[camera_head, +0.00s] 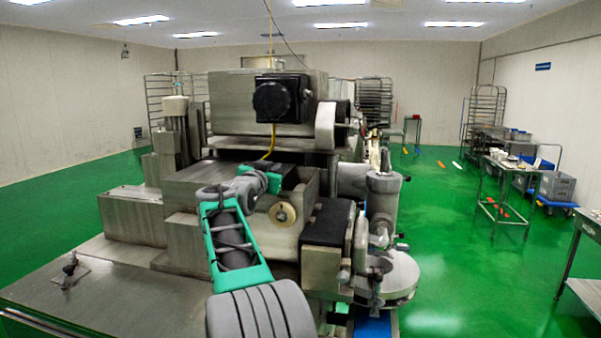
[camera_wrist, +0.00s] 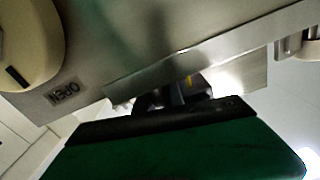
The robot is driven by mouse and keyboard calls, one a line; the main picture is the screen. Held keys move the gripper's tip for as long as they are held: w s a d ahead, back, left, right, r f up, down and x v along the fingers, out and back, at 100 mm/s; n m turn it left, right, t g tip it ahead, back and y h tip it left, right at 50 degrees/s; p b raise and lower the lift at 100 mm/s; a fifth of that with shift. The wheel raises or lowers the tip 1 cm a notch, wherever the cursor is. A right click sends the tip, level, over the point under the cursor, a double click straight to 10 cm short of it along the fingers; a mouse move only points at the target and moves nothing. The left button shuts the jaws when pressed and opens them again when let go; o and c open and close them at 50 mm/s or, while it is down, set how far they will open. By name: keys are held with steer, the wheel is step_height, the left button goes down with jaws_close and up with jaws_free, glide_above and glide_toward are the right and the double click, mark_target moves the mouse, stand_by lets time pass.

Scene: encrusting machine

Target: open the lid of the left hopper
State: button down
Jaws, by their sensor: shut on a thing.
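The left hopper is a grey metal box in the middle of the machine, with a round cream knob (camera_head: 282,213) on its front. Its flat metal lid (camera_head: 200,172) shows at the top, behind my arm. My gripper (camera_head: 266,180) is at the lid's front edge, right of the lid's middle, and is shut on it. In the wrist view my gripper's dark and green finger (camera_wrist: 180,115) lies against the underside of a metal sheet. The exact contact is hidden by my arm and finger. The knob (camera_wrist: 25,45) also shows there, near an upside-down OPEN label (camera_wrist: 62,92).
A large metal housing with a black round unit (camera_head: 278,98) stands behind the hopper. A yellow cable (camera_head: 271,145) hangs in front of it. A dark-topped box (camera_head: 328,222) stands close on the right. Green floor is clear farther right, before the carts (camera_head: 510,180).

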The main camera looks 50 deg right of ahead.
steer(key=w, duration=0.1)
steer(key=w+a+p, duration=0.1)
steer(key=w, duration=0.1)
steer(key=w+a, duration=0.1)
steer(key=shift+w+a+r, duration=0.15)
steer(key=shift+w, duration=0.15)
steer(key=shift+w+a, duration=0.25)
steer(key=shift+w, duration=0.2)
steer(key=c, duration=1.5)
jaws_free()
steer(key=b+v, duration=0.3)
steer(key=v, duration=0.5)
steer(key=shift+d, duration=0.1)
